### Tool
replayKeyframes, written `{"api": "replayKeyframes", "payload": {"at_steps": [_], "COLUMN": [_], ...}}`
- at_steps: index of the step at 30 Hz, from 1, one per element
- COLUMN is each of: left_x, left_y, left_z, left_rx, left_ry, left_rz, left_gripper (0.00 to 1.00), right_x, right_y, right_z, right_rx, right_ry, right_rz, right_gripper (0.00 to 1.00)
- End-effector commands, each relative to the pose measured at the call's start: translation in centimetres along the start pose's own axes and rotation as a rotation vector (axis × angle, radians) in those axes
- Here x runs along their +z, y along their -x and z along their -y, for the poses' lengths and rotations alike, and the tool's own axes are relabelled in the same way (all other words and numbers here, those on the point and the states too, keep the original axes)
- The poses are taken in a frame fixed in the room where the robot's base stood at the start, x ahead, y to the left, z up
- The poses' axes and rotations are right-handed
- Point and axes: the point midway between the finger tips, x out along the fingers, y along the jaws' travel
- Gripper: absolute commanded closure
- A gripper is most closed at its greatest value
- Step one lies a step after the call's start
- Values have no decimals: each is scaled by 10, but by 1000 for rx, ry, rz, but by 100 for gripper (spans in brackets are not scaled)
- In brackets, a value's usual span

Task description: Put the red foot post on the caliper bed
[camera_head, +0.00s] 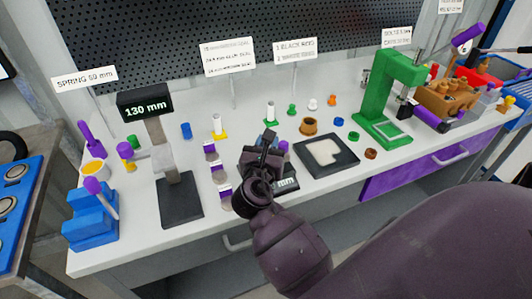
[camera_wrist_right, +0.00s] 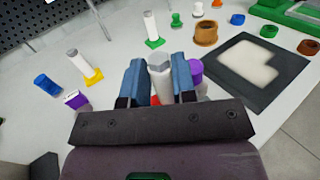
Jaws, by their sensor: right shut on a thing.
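The red foot post (camera_wrist_right: 159,72) is a pale, upright post between the fingers of my right gripper (camera_wrist_right: 160,85); a bit of red shows low at its foot. In the head view, my right gripper (camera_head: 266,150) is over the middle of the bench and hides the post. The caliper has a grey column and a display reading 130 mm (camera_head: 146,104); its dark flat bed (camera_head: 180,205) is left of my right gripper and looks bare. The gripper is apart from the bed. My left gripper is not in view.
A yellow-footed post (camera_head: 219,127) and a green-footed post (camera_head: 270,116) stand behind. Several small purple-marked pieces (camera_head: 216,172) line the space between caliper and gripper. A second display (camera_head: 287,184) is partly hidden by my arm. A dark tray (camera_head: 346,163) lies to the right.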

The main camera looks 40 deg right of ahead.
Motion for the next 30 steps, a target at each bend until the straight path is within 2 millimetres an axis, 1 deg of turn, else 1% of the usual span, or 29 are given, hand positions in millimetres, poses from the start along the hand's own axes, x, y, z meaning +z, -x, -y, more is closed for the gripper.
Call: {"api": "replayKeyframes", "payload": {"at_steps": [1,4,9,14,19,20,24,25,30], "left_x": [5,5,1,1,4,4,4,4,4], "left_y": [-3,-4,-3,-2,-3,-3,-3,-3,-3], "left_z": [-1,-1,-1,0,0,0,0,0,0], "left_rx": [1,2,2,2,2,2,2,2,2], "left_ry": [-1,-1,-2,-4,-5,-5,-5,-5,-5], "left_rz": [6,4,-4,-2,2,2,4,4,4], "left_gripper": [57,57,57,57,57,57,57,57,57], "right_x": [-13,-23,-25,-24,-28,-28,-28,-28,-28], "right_y": [0,0,0,0,0,0,0,0,0], "right_z": [0,0,0,0,0,0,0,0,0], "right_rx": [0,0,1,1,1,1,1,1,1], "right_ry": [6,4,-1,-1,0,0,0,0,0], "right_rz": [-3,-3,1,2,1,0,0,0,0], "right_gripper": [100,100,100,100,100,73,52,49,49]}}
